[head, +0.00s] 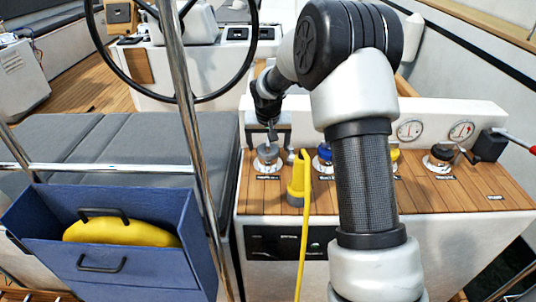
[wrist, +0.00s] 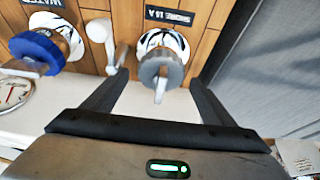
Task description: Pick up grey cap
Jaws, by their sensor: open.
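The grey cap (head: 267,154) sits on a round fitting at the left end of the wooden-topped console in the head view. In the wrist view the grey cap (wrist: 152,68) has a raised tab and sits on a white-and-black base beside a label reading "SHORE 16A". My gripper (head: 272,132) is just above the cap in the head view. In the wrist view my gripper (wrist: 158,80) is open, with one dark finger on each side of the cap. I see no clear contact between fingers and cap.
A yellow plug (head: 298,182) with a hanging cable stands right of the grey cap. A blue cap (wrist: 38,50) is farther along; a black cap (head: 440,153) is near the right end. A steering wheel (head: 118,75), steel rail (head: 186,110) and blue bin (head: 150,268) are left.

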